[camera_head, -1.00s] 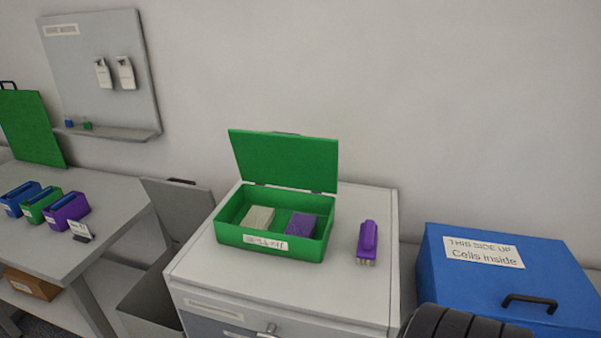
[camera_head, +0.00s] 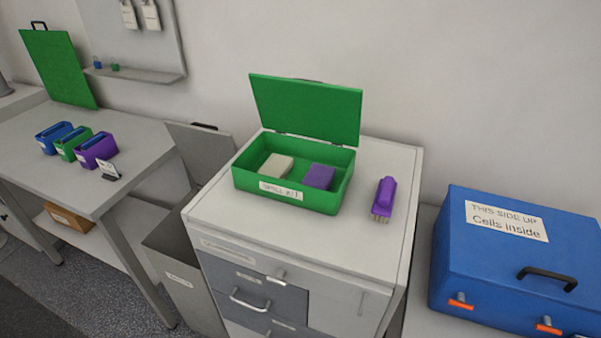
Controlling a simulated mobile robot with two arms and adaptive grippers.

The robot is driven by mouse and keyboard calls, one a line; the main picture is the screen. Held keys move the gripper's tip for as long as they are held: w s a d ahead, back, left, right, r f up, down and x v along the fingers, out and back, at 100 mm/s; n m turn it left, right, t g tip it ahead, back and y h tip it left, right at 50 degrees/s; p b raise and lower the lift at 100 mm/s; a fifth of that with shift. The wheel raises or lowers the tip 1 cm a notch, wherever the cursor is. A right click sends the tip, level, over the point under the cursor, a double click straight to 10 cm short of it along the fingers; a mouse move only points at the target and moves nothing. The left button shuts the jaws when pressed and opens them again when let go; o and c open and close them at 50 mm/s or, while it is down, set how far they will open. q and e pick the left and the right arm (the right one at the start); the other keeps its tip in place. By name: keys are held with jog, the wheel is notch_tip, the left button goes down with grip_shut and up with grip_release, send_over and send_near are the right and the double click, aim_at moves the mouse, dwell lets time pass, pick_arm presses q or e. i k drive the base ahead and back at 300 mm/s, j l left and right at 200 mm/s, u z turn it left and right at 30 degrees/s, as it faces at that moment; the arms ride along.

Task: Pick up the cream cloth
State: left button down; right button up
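The cream cloth (camera_head: 276,167) is a folded block lying in the left part of an open green box (camera_head: 304,197). A purple block (camera_head: 319,177) lies to its right in the same box. The box's label reads "SPILL KIT" and its lid stands up at the back. The box rests on top of a grey drawer cabinet (camera_head: 383,237). Neither of my grippers shows in the view.
A purple brush (camera_head: 384,199) lies on the cabinet right of the box. A blue case (camera_head: 514,262) with a black handle stands at the right. A lidded grey bin (camera_head: 185,270) stands left of the cabinet. A table (camera_head: 121,186) at the left holds small coloured holders.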

aim_at(278, 167)
jog(key=z, duration=2.15)
jog(key=u, duration=2.3)
jog(key=j, duration=0.45)
jog(key=i+j+u, duration=0.1)
jog(key=j, duration=0.35)
jog(key=i+j, duration=0.1)
jog(key=j, duration=0.35)
